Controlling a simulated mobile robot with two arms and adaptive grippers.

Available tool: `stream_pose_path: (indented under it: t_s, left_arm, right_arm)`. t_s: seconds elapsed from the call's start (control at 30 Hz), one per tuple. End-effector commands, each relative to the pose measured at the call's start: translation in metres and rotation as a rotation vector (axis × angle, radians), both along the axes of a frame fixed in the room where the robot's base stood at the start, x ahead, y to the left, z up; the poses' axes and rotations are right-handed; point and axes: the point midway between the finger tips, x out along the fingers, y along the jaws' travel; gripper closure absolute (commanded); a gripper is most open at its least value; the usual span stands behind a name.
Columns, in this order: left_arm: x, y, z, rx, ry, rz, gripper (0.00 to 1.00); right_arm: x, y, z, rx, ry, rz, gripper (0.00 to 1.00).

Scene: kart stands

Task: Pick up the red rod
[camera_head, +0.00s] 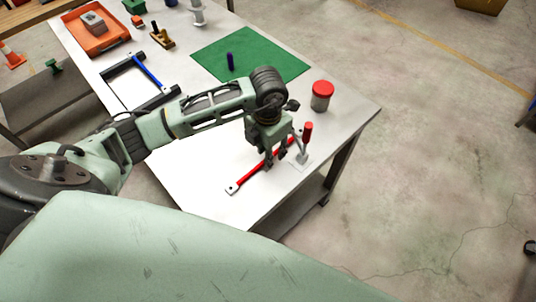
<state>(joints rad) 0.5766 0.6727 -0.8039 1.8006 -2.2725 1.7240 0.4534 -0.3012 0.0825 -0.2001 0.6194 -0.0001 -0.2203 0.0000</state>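The red rod (250,178) lies slantwise on the white table, with a pale flat end piece at its near left end. My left gripper (276,162) points down over the rod's middle. Its two dark fingers look apart, one on each side of the rod, and hide part of it. I cannot tell whether they touch the rod. The rod's far end runs close to a red-handled upright clamp (306,137). My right gripper is out of view.
A red-lidded jar (321,96) stands near the table's right corner. A green mat (270,57) with a dark blue peg (230,62) lies behind my arm. A blue-and-black frame tool (148,73) and an orange tray (93,42) are farther left. The table's front edge is close.

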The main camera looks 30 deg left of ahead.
Motion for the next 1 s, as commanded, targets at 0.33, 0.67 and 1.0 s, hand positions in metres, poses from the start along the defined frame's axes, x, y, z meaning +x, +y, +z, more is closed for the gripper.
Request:
stream_pose_path:
  t_s: [0.33,0.67,1.0]
  left_arm:
    - [0.0000,-0.0002,-0.0121,0.000,-0.001,-0.001,0.67]
    - [0.0000,-0.0003,-0.0117,0.000,-0.001,-0.001,0.95]
    - [0.0004,-0.0003,-0.0111,-0.001,-0.002,-0.001,1.00]
  right_arm:
    - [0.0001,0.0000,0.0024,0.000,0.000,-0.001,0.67]
    - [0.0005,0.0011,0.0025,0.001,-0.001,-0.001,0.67]
    - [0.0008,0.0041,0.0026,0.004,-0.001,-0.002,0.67]
